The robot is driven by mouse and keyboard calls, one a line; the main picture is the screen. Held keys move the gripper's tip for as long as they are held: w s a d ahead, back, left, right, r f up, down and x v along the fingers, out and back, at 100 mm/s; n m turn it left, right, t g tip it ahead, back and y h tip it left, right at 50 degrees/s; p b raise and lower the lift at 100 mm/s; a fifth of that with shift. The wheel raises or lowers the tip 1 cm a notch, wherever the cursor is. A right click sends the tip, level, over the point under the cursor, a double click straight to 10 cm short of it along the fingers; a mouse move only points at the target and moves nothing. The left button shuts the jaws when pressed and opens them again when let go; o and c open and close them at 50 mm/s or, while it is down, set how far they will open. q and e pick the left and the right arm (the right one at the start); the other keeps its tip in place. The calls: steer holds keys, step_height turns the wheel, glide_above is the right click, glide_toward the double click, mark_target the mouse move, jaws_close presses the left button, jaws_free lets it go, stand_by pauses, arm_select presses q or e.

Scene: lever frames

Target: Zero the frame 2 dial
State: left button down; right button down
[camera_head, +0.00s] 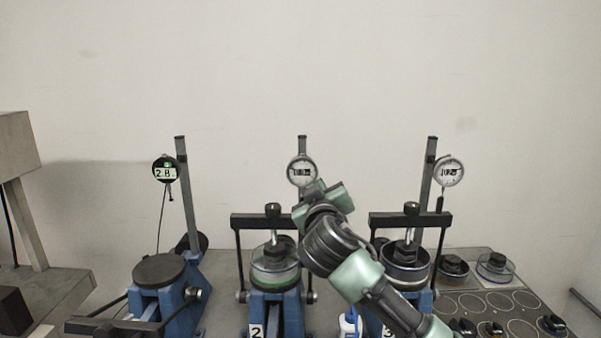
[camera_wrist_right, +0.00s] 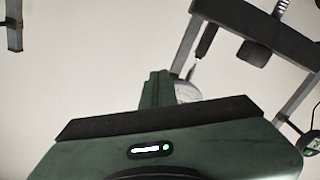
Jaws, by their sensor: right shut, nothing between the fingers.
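The frame 2 dial (camera_head: 302,171) is a round, white-faced gauge on the grey post of the middle blue frame (camera_head: 274,309), which bears a "2" label. A dark readout band crosses its face, too small to read surely. My right gripper (camera_head: 317,190) is shut and empty just below the dial, overlapping its lower edge in the head view; I cannot tell whether they touch. In the right wrist view, my gripper's fingers (camera_wrist_right: 156,90) hide part of the dial (camera_wrist_right: 187,92). My left gripper is not in view.
Frame 1's digital dial (camera_head: 165,169) is at left and frame 3's white dial (camera_head: 449,171) at right. Frame 2's black crossbar (camera_head: 250,220) and knob (camera_head: 273,210) stand beside my arm. A tray (camera_head: 470,301) with weights is at right. The wall behind is clear.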

steer(key=shift+r, duration=0.3)
steer(key=shift+f, duration=0.1)
steer(key=s, duration=0.6)
steer(key=shift+d+f, duration=0.2)
steer(key=shift+d, duration=0.15)
stand_by(0.3)
